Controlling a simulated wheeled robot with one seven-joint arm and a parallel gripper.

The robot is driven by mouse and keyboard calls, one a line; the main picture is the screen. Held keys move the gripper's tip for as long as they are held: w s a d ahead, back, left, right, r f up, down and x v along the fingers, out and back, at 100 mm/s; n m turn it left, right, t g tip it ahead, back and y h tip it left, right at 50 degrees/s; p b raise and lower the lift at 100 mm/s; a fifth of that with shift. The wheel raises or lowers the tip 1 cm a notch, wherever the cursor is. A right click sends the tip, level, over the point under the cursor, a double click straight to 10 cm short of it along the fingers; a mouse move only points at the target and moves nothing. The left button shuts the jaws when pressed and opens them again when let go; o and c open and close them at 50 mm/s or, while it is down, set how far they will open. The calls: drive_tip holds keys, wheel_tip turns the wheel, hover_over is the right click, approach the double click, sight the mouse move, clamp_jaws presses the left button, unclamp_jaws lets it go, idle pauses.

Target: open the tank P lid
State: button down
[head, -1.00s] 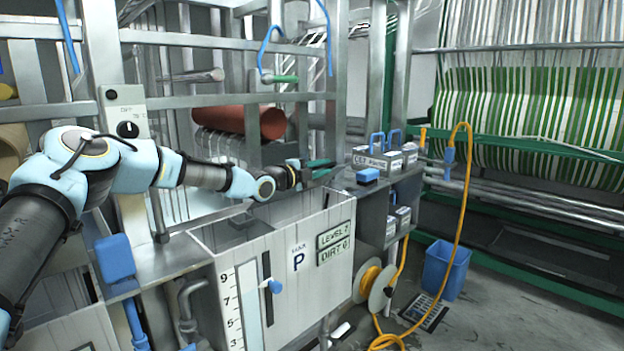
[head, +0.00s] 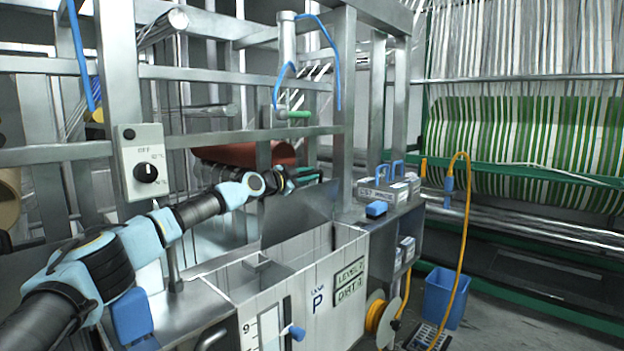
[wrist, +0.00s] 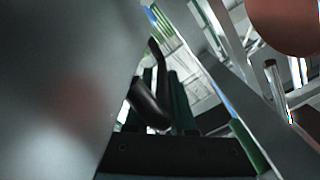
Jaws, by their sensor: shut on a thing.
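Tank P (head: 318,305) is the pale box with the blue letter P and label plates on its front. Its top is open, and the inside shows. Its lid (head: 298,216) is a grey plate tilted steeply up over the back right of the tank. My gripper (head: 308,178) is at the lid's upper edge, shut on a black handle. In the wrist view the dark handle (wrist: 148,103) lies between my green-black fingers (wrist: 168,105). The lid's grey face (wrist: 60,80) fills the left of that view. Where handle and lid join is hidden.
A metal post (head: 345,110) and a red-brown roller (head: 240,154) stand close behind my gripper. A shelf with grey boxes (head: 388,190) and a blue block (head: 376,209) is to the right. A yellow hose (head: 468,210) hangs farther right.

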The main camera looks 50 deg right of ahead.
drive_tip(key=shift+w+f, duration=0.2)
drive_tip(key=shift+w, duration=0.25)
drive_tip(key=c, duration=1)
unclamp_jaws()
drive_tip(key=shift+o, duration=0.8)
drive_tip(key=shift+r, duration=0.1)
